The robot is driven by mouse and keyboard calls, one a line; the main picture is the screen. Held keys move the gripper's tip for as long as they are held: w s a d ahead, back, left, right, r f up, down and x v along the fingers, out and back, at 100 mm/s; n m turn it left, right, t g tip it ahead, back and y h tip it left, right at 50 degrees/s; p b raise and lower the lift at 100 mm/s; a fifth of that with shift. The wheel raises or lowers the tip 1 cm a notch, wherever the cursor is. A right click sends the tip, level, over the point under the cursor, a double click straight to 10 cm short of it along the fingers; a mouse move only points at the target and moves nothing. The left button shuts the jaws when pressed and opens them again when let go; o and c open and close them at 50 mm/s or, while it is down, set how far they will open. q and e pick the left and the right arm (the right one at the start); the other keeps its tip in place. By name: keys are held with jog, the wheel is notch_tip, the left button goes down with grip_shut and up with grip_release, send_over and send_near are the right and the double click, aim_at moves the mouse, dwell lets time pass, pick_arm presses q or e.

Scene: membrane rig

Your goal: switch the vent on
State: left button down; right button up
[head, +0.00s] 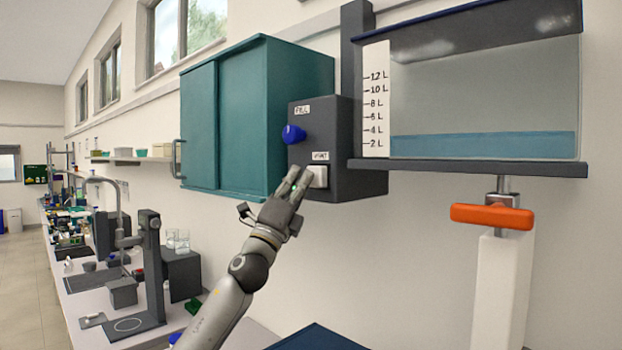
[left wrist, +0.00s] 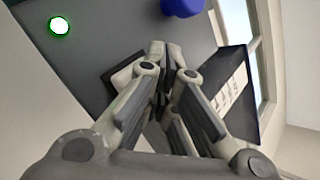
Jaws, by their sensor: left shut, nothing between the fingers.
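The dark grey control box (head: 345,120) is on the wall, with a blue knob (head: 293,134) under a FILL label and a pale switch (head: 319,177) under a VENT label. My left gripper (head: 299,180) is shut and empty, its fingertips at the left edge of the switch. I cannot tell whether they touch it. In the left wrist view the fingers (left wrist: 170,70) cover part of a dark-framed patch (left wrist: 122,68) on the box, and the blue knob (left wrist: 182,7) shows at the top. A round lamp (left wrist: 60,26) there glows whitish green. My right gripper is out of view.
A teal cabinet (head: 225,120) adjoins the box on the left. A clear tank (head: 480,100) with shallow blue water and a litre scale is on the right, above an orange valve handle (head: 491,216). A cluttered bench (head: 130,325) runs along the left.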

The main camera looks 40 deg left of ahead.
pick_arm(q)
jog(key=s+b, duration=0.2)
jog(key=s, duration=0.4)
jog(key=shift+a, duration=0.25)
